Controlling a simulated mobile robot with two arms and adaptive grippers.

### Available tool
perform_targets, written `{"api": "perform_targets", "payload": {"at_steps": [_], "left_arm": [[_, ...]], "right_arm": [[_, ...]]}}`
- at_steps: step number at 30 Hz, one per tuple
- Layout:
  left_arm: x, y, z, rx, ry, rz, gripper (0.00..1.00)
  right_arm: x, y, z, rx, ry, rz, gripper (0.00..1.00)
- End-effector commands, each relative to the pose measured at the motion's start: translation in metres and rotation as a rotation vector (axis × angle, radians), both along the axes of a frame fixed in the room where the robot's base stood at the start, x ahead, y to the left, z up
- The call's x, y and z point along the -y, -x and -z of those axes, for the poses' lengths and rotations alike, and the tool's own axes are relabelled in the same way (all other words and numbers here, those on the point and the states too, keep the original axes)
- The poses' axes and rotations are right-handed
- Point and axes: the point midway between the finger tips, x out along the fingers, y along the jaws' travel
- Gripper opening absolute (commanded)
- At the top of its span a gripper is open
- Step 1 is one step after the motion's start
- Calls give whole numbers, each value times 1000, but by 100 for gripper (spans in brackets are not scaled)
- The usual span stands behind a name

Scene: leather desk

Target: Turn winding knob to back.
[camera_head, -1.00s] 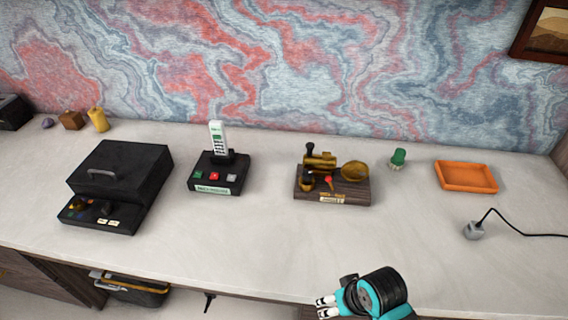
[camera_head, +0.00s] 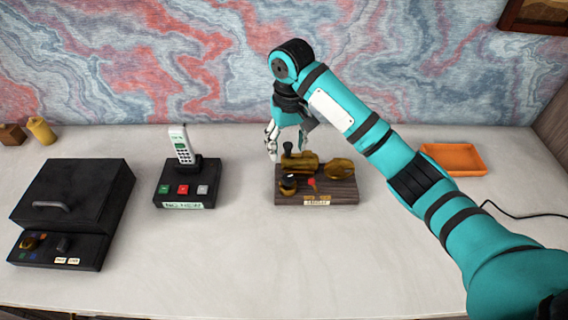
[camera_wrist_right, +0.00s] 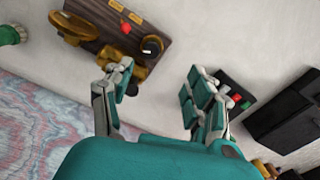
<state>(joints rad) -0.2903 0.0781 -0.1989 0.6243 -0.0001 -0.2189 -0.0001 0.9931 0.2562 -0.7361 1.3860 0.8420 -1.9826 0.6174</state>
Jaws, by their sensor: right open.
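A brass device with a dark wooden base (camera_head: 345,190) stands on the desk; it also shows at the top of the right wrist view (camera_wrist_right: 107,18). It carries a round brass dish (camera_head: 340,168), a small red part (camera_head: 312,184) and a dark round knob (camera_head: 288,182), which shows in the wrist view as a black-capped knob (camera_wrist_right: 152,46). I cannot tell for sure which part is the winding knob. My right gripper (camera_head: 272,146) is open and empty, at the device's back left, pointing down. In the wrist view its fingers (camera_wrist_right: 160,95) are apart, the left one close to the brass parts.
A phone base (camera_head: 188,183) with a white handset stands left of the device. A black box with a handle (camera_head: 75,195) is farther left. An orange tray (camera_head: 453,158) lies behind my right arm. The desk in front of the device is clear.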

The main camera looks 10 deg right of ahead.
Motion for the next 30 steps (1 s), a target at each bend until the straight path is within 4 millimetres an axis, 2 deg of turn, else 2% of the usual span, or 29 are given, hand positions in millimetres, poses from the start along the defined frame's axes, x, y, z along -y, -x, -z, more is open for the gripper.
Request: {"api": "perform_targets", "payload": {"at_steps": [1,3,5,8,16,30], "left_arm": [[0,0,0,-1,0,0,57],[0,1,0,-1,0,0,57],[0,2,1,-3,-1,0,57],[-1,8,4,-10,-1,0,57],[-2,20,15,-30,-4,1,57],[-2,8,3,-11,-3,2,57]], "right_arm": [[4,-6,-12,-1,15,16,57],[7,-9,-21,-6,25,32,57],[8,-10,-24,-9,29,39,57],[9,-10,-18,-12,29,42,57],[9,-9,32,-14,28,41,57],[9,-9,125,-10,30,41,57]]}}
